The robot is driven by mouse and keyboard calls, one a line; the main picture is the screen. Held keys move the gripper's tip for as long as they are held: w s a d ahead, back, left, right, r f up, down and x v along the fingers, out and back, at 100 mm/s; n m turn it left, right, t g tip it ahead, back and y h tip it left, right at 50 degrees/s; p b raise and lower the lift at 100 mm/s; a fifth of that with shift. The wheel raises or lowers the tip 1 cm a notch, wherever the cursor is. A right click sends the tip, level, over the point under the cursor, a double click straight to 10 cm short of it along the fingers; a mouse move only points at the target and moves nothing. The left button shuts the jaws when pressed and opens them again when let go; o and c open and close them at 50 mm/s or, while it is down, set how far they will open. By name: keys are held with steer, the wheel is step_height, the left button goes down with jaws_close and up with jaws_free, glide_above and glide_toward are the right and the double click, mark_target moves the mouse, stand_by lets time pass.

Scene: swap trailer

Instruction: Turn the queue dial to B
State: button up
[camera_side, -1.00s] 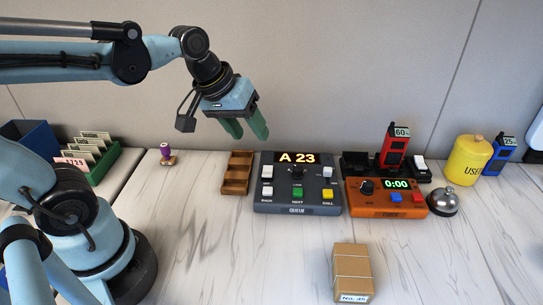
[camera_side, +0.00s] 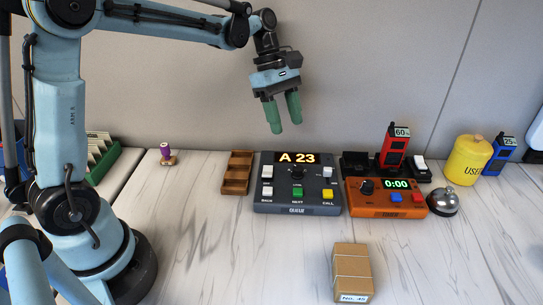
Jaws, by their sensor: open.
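The queue box (camera_side: 265,207) is a dark grey console standing on the counter in the middle of the view. Its display (camera_side: 297,158) reads A 23. The queue dial (camera_side: 297,173) is a small black knob below the display; its pointer is too small to read. A white, a green and a yellow button sit along the box's lower row. My gripper (camera_side: 283,114) is open and empty, with green fingers pointing down. It hangs in the air above the queue box, apart from it.
The orange timer box (camera_side: 375,209) stands close on the right, with a silver bell (camera_side: 443,203) beyond it. A red handset (camera_side: 394,148) stands behind. A wooden tray (camera_side: 236,174) is at the left. A cardboard box (camera_side: 351,268) lies in front; the counter left of it is clear.

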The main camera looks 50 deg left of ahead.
mark_target(298, 168)
steer(key=x, duration=1.1)
jaws_close()
steer(key=shift+m, duration=0.3)
steer(key=m+g, duration=0.2)
steer(key=m, duration=0.2)
steer(key=shift+w, duration=0.15)
steer(key=shift+m+g+y, duration=0.6)
steer(key=shift+m, duration=1.4)
steer(key=shift+d, duration=0.1)
